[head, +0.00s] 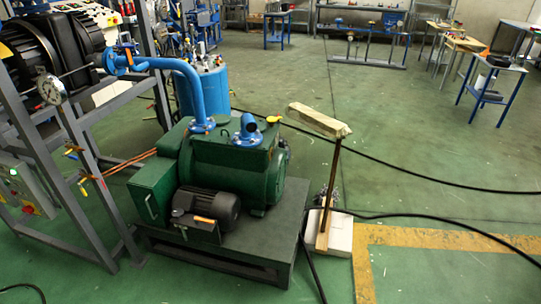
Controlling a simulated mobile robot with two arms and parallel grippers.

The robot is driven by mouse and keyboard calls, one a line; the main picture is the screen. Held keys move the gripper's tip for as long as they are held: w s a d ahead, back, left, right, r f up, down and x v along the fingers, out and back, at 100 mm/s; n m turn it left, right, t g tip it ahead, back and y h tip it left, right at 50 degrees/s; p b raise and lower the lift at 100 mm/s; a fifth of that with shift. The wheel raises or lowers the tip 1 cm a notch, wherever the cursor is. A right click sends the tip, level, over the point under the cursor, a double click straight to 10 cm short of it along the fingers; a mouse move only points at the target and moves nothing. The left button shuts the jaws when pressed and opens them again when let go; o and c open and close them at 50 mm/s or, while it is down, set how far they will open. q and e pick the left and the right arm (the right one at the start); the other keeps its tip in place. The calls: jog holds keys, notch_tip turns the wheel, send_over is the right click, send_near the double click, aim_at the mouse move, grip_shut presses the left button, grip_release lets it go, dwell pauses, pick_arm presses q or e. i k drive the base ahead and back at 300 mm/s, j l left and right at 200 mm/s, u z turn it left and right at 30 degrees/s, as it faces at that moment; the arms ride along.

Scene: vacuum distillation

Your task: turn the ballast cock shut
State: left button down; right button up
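A green vacuum pump (232,165) with a dark motor (207,207) stands on a low dark metal base (262,243) in the middle of the head view. A small yellow handle (273,119) sits on top of the pump, right of a short blue flanged port (250,130). It looks like the ballast cock, but it is too small to tell for certain or to read whether it is open or shut. Neither of my grippers is in view.
A blue pipe (190,82) runs from the pump up to the left rack (85,165), which carries a round gauge (51,90). A wooden T-shaped post (333,175) stands at the pump's right by a white block (338,236). Black cables cross the open green floor.

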aim_at(69, 157)
jog(key=i+j+u, duration=0.5)
jog(key=j, duration=0.4)
jog(key=i+j+u, duration=0.5)
jog(key=i+j, duration=0.25)
